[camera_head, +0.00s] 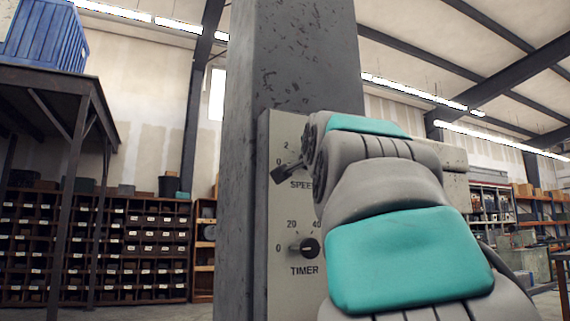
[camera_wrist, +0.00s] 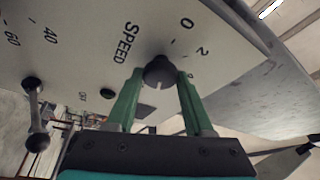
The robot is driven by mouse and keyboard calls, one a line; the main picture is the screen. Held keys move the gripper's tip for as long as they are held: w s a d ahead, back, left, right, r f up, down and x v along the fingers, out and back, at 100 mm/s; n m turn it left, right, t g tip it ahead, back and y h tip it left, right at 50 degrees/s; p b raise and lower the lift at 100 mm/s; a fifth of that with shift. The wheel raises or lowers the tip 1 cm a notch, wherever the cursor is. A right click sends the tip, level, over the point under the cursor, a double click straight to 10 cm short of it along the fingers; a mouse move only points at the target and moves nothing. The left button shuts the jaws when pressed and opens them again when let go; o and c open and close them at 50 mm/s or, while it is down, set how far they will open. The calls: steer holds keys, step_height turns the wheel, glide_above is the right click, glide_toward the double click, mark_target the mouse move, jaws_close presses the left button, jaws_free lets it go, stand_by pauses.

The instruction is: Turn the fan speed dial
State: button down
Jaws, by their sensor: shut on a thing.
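The fan speed dial is a dark round knob (camera_wrist: 160,66) on a pale panel (camera_wrist: 85,60), beside the word SPEED and the marks 0 and 2 in the wrist view. A pale mark shows on its side nearest the gripper. My gripper (camera_wrist: 159,78) has its two green fingers on either side of the knob, shut on it. In the head view my wrist and arm cover most of the speed dial and its scale. The panel (camera_head: 284,130) there shows part of the word SPEED.
The timer dial (camera_head: 303,247) sits lower on the same panel. The panel is on a grey column (camera_head: 290,60). In the wrist view a lever with a dark knob (camera_wrist: 38,142) sticks out at left. A table with a blue crate (camera_head: 45,35) and shelves stand behind at left.

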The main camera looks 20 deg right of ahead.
steer(key=m, duration=0.2)
steer(key=m+g, duration=0.1)
steer(key=m, duration=0.1)
steer(key=shift+a+r+g, duration=0.2)
steer(key=shift+g, duration=0.1)
steer(key=shift+f+m, duration=0.1)
steer(key=shift+m, duration=0.5)
steer(key=shift+d, duration=0.1)
stand_by(0.3)
steer(key=shift+c, duration=1.4)
jaws_free()
